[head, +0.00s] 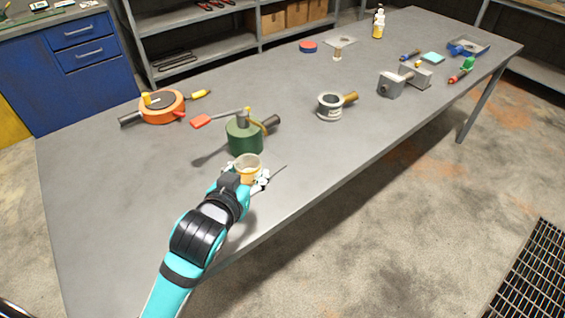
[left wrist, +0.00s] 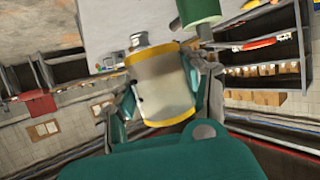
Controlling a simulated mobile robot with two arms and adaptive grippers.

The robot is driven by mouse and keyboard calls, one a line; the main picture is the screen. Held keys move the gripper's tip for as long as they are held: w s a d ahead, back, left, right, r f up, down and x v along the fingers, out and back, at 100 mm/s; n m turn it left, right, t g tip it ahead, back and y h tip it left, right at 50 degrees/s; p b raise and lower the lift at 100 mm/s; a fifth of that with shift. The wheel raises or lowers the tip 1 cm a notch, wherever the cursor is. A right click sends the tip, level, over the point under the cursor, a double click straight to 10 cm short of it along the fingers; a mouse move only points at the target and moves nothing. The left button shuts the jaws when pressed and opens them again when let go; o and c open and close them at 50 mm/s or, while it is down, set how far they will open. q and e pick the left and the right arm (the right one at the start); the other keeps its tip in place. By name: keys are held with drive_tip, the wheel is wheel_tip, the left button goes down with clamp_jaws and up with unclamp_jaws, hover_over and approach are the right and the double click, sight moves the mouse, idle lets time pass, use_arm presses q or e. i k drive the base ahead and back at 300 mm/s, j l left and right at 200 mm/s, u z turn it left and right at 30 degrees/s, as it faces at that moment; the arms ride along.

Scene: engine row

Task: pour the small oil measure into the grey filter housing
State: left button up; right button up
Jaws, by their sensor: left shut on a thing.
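The small oil measure (head: 248,163) is a clear cup with amber at its lower part. My left gripper (head: 250,181) is shut on it and holds it above the near edge of the table, roughly upright. In the left wrist view the measure (left wrist: 160,85) shows as a pale cylinder with yellow bands between the fingers (left wrist: 164,92). The grey filter housing (head: 330,112) is a short round pot with a dark-rimmed top and a brass-coloured stub, standing farther right and back, apart from the measure. My right gripper is not in view.
A green housing (head: 244,138) stands just behind the measure. An orange housing (head: 162,108) and a red-ended tool (head: 203,121) lie to the left. Grey blocks (head: 391,85) stand right of the grey housing. The table (head: 310,165) is bare between the measure and the grey housing.

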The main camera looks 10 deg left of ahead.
sight(338, 103)
drive_tip(key=i+l+z, duration=0.5)
drive_tip(key=i+l, duration=0.25)
drive_tip(key=i+j, duration=0.3)
